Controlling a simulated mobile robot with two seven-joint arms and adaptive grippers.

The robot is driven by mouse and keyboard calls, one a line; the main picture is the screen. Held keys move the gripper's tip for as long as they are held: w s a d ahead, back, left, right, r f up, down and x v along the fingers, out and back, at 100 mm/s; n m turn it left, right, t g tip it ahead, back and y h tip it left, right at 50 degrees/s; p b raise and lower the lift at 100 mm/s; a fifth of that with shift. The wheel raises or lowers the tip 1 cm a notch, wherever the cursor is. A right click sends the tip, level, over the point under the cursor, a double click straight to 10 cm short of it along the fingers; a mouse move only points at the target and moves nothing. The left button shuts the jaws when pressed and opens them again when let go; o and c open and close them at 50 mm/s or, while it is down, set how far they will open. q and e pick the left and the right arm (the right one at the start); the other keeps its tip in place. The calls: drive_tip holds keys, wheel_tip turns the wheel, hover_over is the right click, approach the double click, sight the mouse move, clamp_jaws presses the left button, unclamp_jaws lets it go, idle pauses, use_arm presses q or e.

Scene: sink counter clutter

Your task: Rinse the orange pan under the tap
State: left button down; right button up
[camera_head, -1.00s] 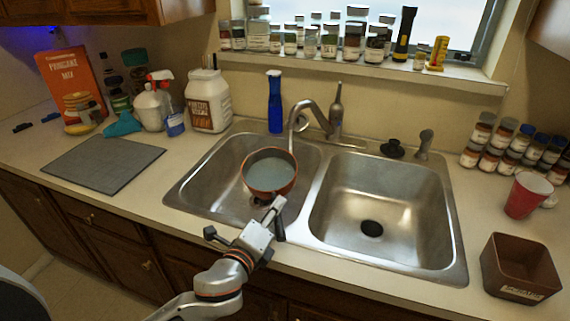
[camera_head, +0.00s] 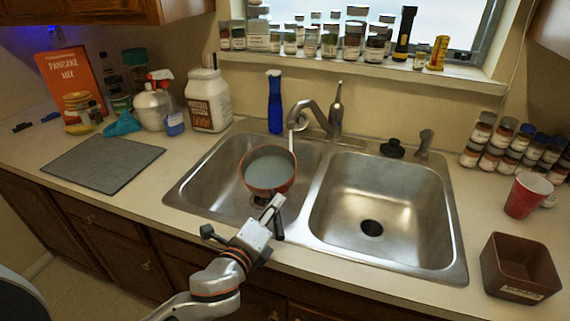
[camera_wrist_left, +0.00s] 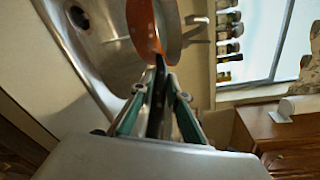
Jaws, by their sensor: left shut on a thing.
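The orange pan (camera_head: 268,170) is held over the left sink basin (camera_head: 207,187), below the tap (camera_head: 318,117). Its inside looks grey-blue, and a thin pale stream runs from the spout to its back right rim. My left gripper (camera_head: 273,212) is shut on the pan's dark handle at the front. In the left wrist view the fingers (camera_wrist_left: 158,95) close around the dark handle, with the orange pan side (camera_wrist_left: 143,28) beyond them. My right gripper is in neither view.
The right basin (camera_head: 375,205) is empty. A blue bottle (camera_head: 275,103) stands behind the left basin. A grey mat (camera_head: 103,163) lies on the left counter. A red cup (camera_head: 527,195) and a brown box (camera_head: 519,268) stand at the right.

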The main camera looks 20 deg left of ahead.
use_arm(q)
drive_tip(key=shift+s+r, duration=0.4)
drive_tip(key=shift+r, duration=0.25)
drive_tip(key=shift+s+r, duration=0.35)
drive_tip(key=shift+r, duration=0.3)
drive_tip(key=shift+s+r, duration=0.4)
drive_tip(key=shift+r, duration=0.25)
